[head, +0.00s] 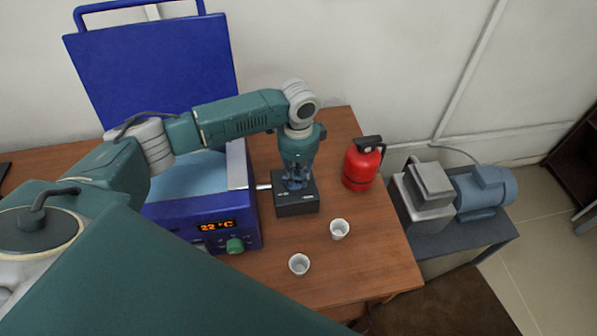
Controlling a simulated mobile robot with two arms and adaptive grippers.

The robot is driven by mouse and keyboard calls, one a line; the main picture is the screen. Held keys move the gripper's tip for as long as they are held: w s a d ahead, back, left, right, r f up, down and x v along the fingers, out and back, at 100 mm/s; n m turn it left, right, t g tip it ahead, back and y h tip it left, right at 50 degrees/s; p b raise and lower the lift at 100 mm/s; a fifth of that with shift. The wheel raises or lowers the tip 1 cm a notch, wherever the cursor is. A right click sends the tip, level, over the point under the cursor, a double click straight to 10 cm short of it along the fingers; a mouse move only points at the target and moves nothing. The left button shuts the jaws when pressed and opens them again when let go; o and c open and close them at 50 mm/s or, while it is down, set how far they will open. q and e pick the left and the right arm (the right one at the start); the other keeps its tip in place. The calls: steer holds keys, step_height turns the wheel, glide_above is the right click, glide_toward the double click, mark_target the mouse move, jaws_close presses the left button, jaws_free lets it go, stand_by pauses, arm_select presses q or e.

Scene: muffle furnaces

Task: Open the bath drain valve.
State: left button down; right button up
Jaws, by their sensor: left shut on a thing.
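The blue bath (186,214) stands on the wooden table with its lid (150,65) raised. Its display reads 22 °C, and a green knob (235,246) is on its front. A short metal pipe (263,187) runs from its right side to a black box (298,205), where the drain valve appears to be. My left gripper (296,184) points down at the top of this box and is shut on the drain valve. The fingers hide the handle, so its turn angle cannot be seen. My right gripper is out of view.
A red canister (362,165) stands right of the black box. Two small white cups (340,229) (299,264) stand near the table's front. A grey and blue pump (456,190) sits on a lower stand at right. The table's right front corner is clear.

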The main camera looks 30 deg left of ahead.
arm_select(q)
steer(key=m+p, duration=0.1)
steer(key=m, duration=0.2)
steer(key=m+p, duration=0.1)
steer(key=shift+s+r+m+p, duration=0.15)
steer(key=shift+s+m+p, duration=0.1)
steer(key=shift+m+p, duration=0.05)
steer(key=m, duration=0.2)
steer(key=m+p, duration=0.1)
steer(key=m, duration=0.1)
steer(key=shift+s+a+m, duration=0.15)
steer(key=shift+s+m, duration=0.05)
steer(key=shift+m, duration=0.1)
steer(key=m, duration=0.3)
steer(key=shift+s+a+p, duration=0.15)
steer(key=shift+p, duration=0.25)
steer(key=shift+a+m, duration=0.15)
steer(key=shift+m, duration=1.45)
steer(key=c, duration=1.6)
jaws_free()
steer(key=shift+s, duration=0.1)
steer(key=shift+o, duration=0.2)
